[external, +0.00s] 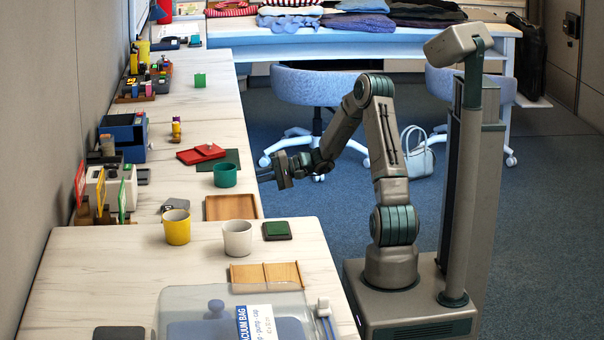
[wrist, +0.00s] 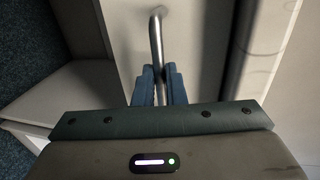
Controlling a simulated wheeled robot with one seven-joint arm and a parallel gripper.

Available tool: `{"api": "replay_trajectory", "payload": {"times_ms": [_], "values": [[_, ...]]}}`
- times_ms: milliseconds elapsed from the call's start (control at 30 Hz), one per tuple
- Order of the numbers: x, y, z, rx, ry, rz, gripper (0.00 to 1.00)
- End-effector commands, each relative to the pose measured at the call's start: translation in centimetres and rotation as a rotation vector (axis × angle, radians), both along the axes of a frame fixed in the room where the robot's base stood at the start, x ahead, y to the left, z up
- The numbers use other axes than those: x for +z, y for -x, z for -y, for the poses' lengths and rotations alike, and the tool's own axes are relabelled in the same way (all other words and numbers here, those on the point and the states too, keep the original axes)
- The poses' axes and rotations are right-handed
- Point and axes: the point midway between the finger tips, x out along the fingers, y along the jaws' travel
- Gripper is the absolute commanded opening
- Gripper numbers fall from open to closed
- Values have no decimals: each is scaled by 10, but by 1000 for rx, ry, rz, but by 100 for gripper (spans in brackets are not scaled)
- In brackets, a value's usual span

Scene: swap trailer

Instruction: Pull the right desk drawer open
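A pale drawer front (wrist: 195,50) fills the middle of the wrist view, with a metal bar handle (wrist: 156,42) on it. My gripper (wrist: 159,88) has its two blue fingers close on either side of the bar, with almost no gap, and looks shut on it. In the external view my gripper (external: 266,177) is beside the desk's (external: 215,94) right edge, at about desktop height or below. The drawer and its handle are hidden in that view. How far the drawer stands out I cannot tell.
A wooden tray (external: 231,207), a green cup (external: 225,174) and a red case (external: 201,154) are on the desktop near my gripper. A blue chair (external: 306,88) stands behind my arm. A pale ledge (wrist: 70,100) is left of my fingers in the wrist view.

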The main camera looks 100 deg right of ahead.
Motion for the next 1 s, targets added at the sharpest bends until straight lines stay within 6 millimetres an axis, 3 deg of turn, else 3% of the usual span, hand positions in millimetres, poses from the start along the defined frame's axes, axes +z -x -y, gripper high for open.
{"api": "replay_trajectory", "payload": {"times_ms": [167, 367, 1000], "values": [[0, 4, 0, -1, 0, -1, 0], [-1, 31, 1, -3, 1, -2, 0], [-1, 217, 0, -4, -1, -2, 0]]}}
